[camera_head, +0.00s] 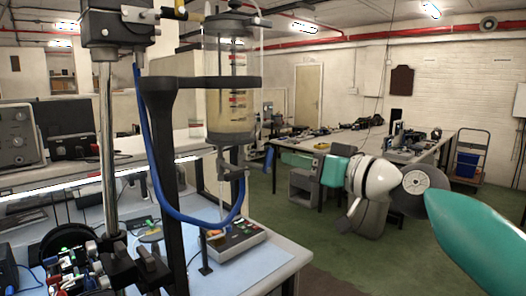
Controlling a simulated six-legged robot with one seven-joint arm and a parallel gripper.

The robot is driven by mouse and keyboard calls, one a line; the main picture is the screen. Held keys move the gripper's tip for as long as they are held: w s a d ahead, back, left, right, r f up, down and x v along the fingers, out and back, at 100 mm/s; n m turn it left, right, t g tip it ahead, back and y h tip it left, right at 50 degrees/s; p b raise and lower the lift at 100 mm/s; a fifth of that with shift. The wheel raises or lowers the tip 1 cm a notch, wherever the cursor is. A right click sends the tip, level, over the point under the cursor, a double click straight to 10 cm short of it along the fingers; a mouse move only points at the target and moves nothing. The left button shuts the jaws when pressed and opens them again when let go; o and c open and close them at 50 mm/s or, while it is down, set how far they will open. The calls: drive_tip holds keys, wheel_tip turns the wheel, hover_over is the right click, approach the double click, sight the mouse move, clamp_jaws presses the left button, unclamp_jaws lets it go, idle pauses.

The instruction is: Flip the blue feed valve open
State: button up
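A clear upright cylinder (232,90) with amber liquid in its lower part stands in a dark frame over the bench. A metal valve fitting (232,170) hangs under it. A small blue piece (268,158), which looks like the blue valve lever, hangs steeply just right of this fitting. A blue hose (160,190) loops below. My arm reaches in from the right, and my gripper (322,168) is at its left end, right of the blue piece with a gap in the picture. Its fingers are too small to make out, so I cannot tell whether they are open.
A metal post (106,140) and the dark frame upright (164,130) stand left of the cylinder. A small instrument box (235,238) lies on the light bench (262,262) below. Behind my arm is a cluttered table (365,140). Green floor is open at right.

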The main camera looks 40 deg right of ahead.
sight(272, 152)
drive_tip(key=w, duration=1)
drive_tip(key=shift+w+a, duration=0.15)
drive_tip(key=shift+w, duration=0.25)
